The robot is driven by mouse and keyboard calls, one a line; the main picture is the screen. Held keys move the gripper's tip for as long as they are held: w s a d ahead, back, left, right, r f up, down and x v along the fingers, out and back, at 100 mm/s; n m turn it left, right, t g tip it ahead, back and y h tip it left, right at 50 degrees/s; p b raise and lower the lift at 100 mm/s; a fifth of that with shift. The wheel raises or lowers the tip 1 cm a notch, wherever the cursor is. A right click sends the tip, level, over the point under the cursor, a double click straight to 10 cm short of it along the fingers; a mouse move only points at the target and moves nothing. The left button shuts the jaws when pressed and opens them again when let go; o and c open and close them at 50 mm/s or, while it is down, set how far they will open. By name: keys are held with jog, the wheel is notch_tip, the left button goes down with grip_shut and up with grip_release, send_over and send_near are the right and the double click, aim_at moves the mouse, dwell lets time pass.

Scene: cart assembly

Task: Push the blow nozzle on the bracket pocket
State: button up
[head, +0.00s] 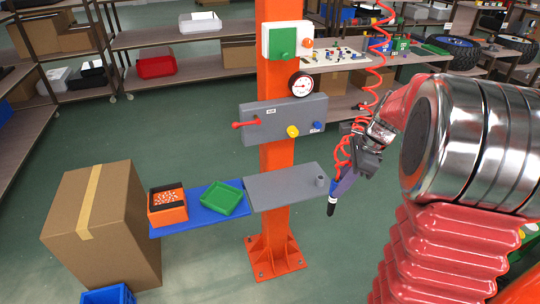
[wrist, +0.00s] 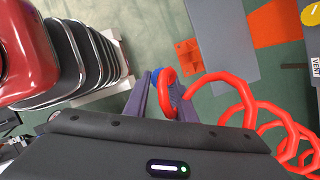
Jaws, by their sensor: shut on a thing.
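The blow nozzle (head: 345,184) has a blue body and a dark tip pointing down, with a red coiled hose (head: 343,150) at its top. My gripper (head: 359,167) is shut on it and holds it in the air, just right of the grey bracket shelf (head: 275,190). The bracket pocket (head: 320,180) is a small grey round socket at the shelf's right end. The nozzle is apart from the pocket. In the wrist view the fingers (wrist: 163,96) hold the blue nozzle (wrist: 176,96), mostly hidden behind the red hose; the shelf (wrist: 222,40) is beyond.
An orange post (head: 276,150) carries a grey panel (head: 284,119) with a red lever and a gauge (head: 300,85) above the shelf. A blue shelf (head: 200,220) holds an orange box (head: 167,207) and a green tray (head: 222,200). A cardboard box (head: 100,225) stands left.

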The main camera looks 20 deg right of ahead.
jog(key=w+a+r+n+g+h, duration=0.1)
jog(key=w+a+r+n, duration=0.3)
jog(key=w+a+n, duration=0.4)
jog(key=w+a+r+n+g+h, duration=0.1)
jog(key=w+a+r+n+g, duration=0.3)
jog(key=w+a+n, duration=0.4)
jog(key=shift+w+a+r+n, duration=0.2)
jog(key=shift+a+n, duration=1.7)
jog(key=shift+a, duration=0.55)
